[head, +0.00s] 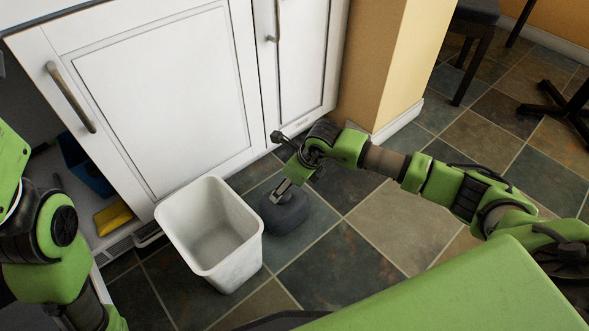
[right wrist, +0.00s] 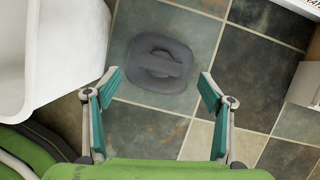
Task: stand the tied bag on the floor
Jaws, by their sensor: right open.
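The dark grey tied bag (head: 286,213) stands on the tiled floor, just right of an empty white bin. It also shows in the right wrist view (right wrist: 160,63), seen from above, with its raised tie on top. My right gripper (head: 283,188) is just above the bag and overlaps its top in the head view. In the right wrist view, the right gripper (right wrist: 160,80) is open, with its fingers apart on either side and nothing between them touching the bag. My left arm is at the left edge of the head view; its gripper is out of sight.
The white bin (head: 235,270) stands beside the bag, in front of white cabinets (head: 150,90). An open cabinet at left holds a blue container (head: 88,165) and a yellow item (head: 113,217). An orange wall corner (head: 385,70) and chair legs are behind.

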